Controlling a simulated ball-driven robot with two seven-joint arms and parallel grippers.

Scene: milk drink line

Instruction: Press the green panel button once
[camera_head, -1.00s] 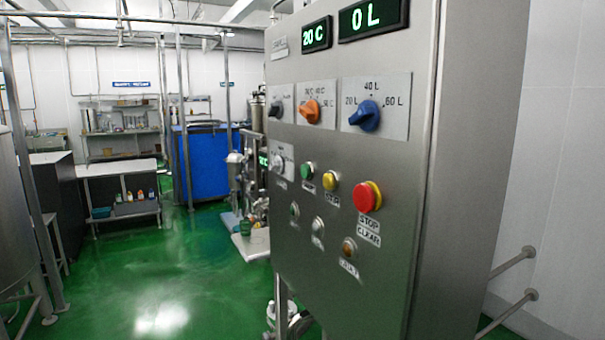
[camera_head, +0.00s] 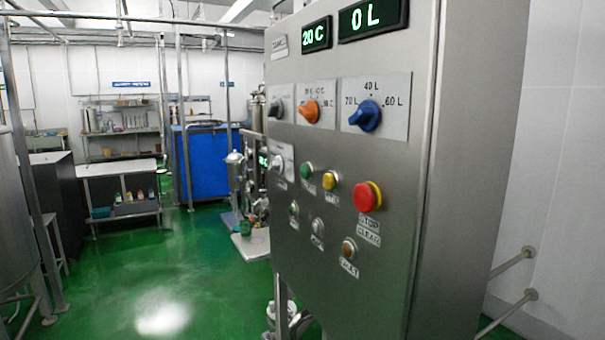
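A grey metal control panel (camera_head: 385,268) fills the right middle of the head view, its face turned to the left. A green button (camera_head: 306,170) sits on it, left of a yellow button (camera_head: 330,179) and a large red stop button (camera_head: 367,196). A smaller, darker green round fitting (camera_head: 294,209) is below the green button; I cannot tell whether it is a lamp or a button. Displays above read 20 C (camera_head: 316,35) and 0 L (camera_head: 373,18). Neither of my grippers is in view.
Orange (camera_head: 308,111) and blue (camera_head: 364,115) knobs stick out of the panel's upper part. Pipes and a pump stand behind its left side. Open green floor (camera_head: 170,285) lies to the left. A steel tank (camera_head: 15,225) is at the far left, and a blue container (camera_head: 205,165) stands farther back.

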